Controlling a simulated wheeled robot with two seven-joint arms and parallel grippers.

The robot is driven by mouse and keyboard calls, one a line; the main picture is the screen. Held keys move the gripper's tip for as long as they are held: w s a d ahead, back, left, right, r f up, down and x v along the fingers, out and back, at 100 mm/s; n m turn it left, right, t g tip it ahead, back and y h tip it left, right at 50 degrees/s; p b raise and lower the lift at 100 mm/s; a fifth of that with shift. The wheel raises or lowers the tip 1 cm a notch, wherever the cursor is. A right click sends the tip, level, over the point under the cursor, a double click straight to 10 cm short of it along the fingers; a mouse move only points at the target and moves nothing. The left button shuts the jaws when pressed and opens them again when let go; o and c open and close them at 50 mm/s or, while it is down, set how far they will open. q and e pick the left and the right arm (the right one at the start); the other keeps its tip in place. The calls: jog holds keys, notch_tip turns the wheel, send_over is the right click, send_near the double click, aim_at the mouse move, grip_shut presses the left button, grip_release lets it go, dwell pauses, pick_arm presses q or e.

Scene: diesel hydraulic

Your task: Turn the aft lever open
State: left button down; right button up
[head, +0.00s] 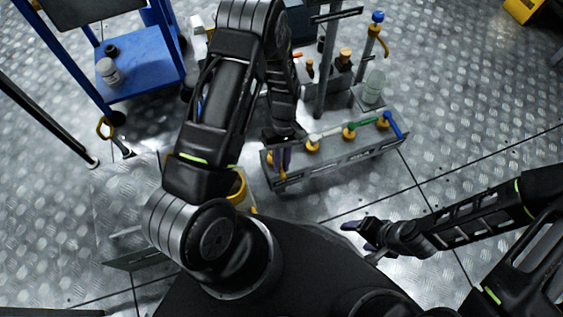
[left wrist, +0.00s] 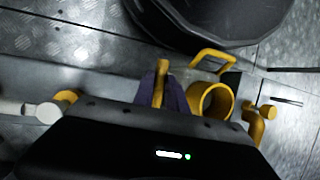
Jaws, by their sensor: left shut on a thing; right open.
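A low grey manifold (head: 335,159) with a row of valves stands on the floor in front of me in the head view. Its levers include a white one (head: 325,134), a green one (head: 358,126) and a blue one (head: 392,123). My left gripper (head: 281,160) is at the manifold's left end, its purple fingers by the end valve. In the left wrist view the purple fingers (left wrist: 161,92) are shut on a yellow lever (left wrist: 159,80). I cannot read which lever is labelled aft. My right gripper (head: 360,235) is open and empty, low at right, apart from the manifold.
A yellow container (head: 239,187) is just left of the manifold, partly hidden by my left arm. A blue cart (head: 140,65) stands at upper left. Floor at right is clear.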

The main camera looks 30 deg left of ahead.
pick_arm(q)
jog(key=c, duration=1.3)
grip_release()
jog(key=shift+a, duration=0.1)
jog(key=shift+c, duration=0.2)
jog(key=p+v, duration=0.1)
jog(key=v, duration=0.6)
jog(key=shift+r+p, duration=0.35)
jog(key=shift+w, duration=0.2)
